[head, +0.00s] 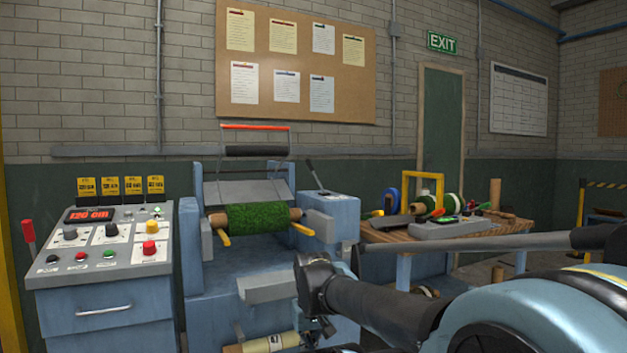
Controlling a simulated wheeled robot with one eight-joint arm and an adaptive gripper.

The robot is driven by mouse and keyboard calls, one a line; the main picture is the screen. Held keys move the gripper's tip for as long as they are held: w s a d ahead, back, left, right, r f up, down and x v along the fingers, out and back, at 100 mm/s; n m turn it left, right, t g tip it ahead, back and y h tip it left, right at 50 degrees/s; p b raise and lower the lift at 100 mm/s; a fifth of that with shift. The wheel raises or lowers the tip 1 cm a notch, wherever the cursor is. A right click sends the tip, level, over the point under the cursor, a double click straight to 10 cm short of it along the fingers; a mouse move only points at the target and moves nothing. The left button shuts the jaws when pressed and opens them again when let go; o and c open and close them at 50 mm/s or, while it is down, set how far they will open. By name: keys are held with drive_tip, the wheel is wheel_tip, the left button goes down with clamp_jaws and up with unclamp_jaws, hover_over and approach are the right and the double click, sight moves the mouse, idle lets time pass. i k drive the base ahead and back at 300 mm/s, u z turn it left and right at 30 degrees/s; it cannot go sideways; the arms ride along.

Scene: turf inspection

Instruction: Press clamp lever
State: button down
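A blue machine (250,265) stands at centre with a roll of green turf (262,217) across it. A lever with a dark handle (311,167) leans up and left from the light plate on the machine's right block. Yellow handles (221,234) sit at the roll's ends. A red-handled lever (29,237) stands at the left edge of the control console (105,250). No label shows which one is the clamp lever. My arm reaches in from the lower right, in front of the machine. My gripper (322,328) seems to be at its dark end, low at centre; its fingers are unclear.
The console has knobs, coloured buttons and a red display. A wooden bench (447,240) at right holds a grey control box (447,228), spools and a yellow frame. Another roll (268,343) lies low in the machine.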

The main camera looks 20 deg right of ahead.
sight(307, 161)
drive_tip(key=u, duration=1.2)
drive_tip(key=k, duration=1.05)
drive_tip(key=z, duration=0.45)
drive_tip(key=i, duration=1.4)
drive_tip(key=u, duration=0.05)
